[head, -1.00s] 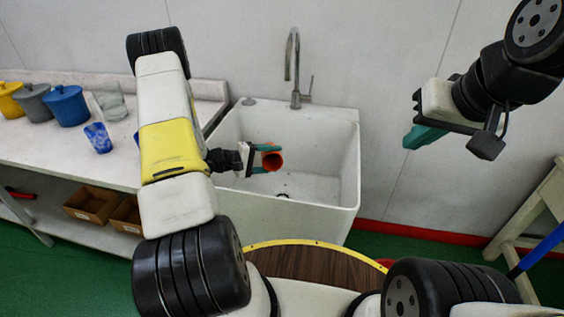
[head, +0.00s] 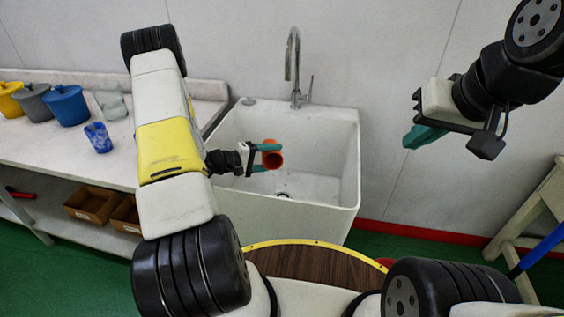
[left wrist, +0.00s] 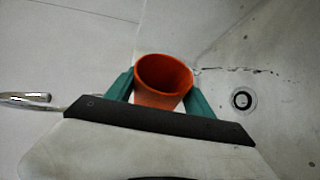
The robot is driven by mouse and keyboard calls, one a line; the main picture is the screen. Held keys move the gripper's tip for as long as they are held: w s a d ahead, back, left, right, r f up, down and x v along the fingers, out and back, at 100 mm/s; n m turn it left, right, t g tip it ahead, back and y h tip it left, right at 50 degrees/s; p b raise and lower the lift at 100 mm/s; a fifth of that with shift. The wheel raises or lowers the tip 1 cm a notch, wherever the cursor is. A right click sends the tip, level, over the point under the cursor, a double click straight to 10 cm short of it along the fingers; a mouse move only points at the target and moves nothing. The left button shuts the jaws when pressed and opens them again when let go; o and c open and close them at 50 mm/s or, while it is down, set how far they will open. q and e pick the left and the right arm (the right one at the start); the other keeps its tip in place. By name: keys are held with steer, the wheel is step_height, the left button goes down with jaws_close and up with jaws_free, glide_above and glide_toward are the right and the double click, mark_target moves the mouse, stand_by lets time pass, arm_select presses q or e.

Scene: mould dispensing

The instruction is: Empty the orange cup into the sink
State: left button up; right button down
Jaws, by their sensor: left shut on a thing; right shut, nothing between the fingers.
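The orange cup (head: 272,160) is held over the white sink (head: 340,190), tilted with its mouth turned toward the head camera. My left gripper (head: 268,158) is shut on the cup, a teal finger on either side. In the left wrist view the cup (left wrist: 163,80) sits between the fingers (left wrist: 162,92), and its visible inside looks empty. A thin dark streak runs on the sink wall beside the cup, and the drain (left wrist: 242,98) lies to its right. My right gripper (head: 424,136) is shut and empty, to the right of the sink.
A metal faucet (head: 292,65) rises at the sink's back. On the counter (head: 40,150) at left stand yellow, grey and blue lidded pots (head: 67,105), a clear container (head: 111,103) and a blue patterned cup (head: 98,137). A wooden stand (head: 535,215) is at right.

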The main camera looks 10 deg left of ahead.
arm_select(q)
steer(key=shift+s+r, duration=0.1)
steer(key=shift+r, duration=0.3)
steer(key=shift+s+r+m+t, duration=0.1)
steer(key=shift+s+m+t, duration=0.1)
steer(key=shift+m+t, duration=0.35)
steer(key=shift+s+d+m, duration=0.1)
steer(key=shift+m, duration=0.25)
steer(key=shift+s+d+r+m+t+h+p, duration=0.1)
steer(key=shift+s+r+m+t+h, duration=0.15)
steer(key=shift+r+m, duration=0.55)
steer(key=shift+s+d+r+m+t+h+p, duration=0.15)
steer(key=shift+s+r+m+t, duration=0.2)
steer(key=shift+r+m, duration=0.4)
steer(key=shift+s+d+r+m+t+h+p, duration=0.1)
steer(key=shift+s+r+m+t+h, duration=0.2)
steer(key=shift+r+m, duration=0.45)
steer(key=f+n, duration=0.1)
steer(key=w+f+n+g, duration=0.1)
steer(key=f+n, duration=0.1)
steer(key=w+f+n+y, duration=0.1)
steer(key=shift+a+f+g, duration=0.2)
steer(key=shift+a+g, duration=0.05)
steer(key=shift+a, duration=0.05)
steer(key=shift+a+f+n, duration=0.1)
steer(key=shift+n, duration=0.4)
steer(key=shift+g, duration=0.3)
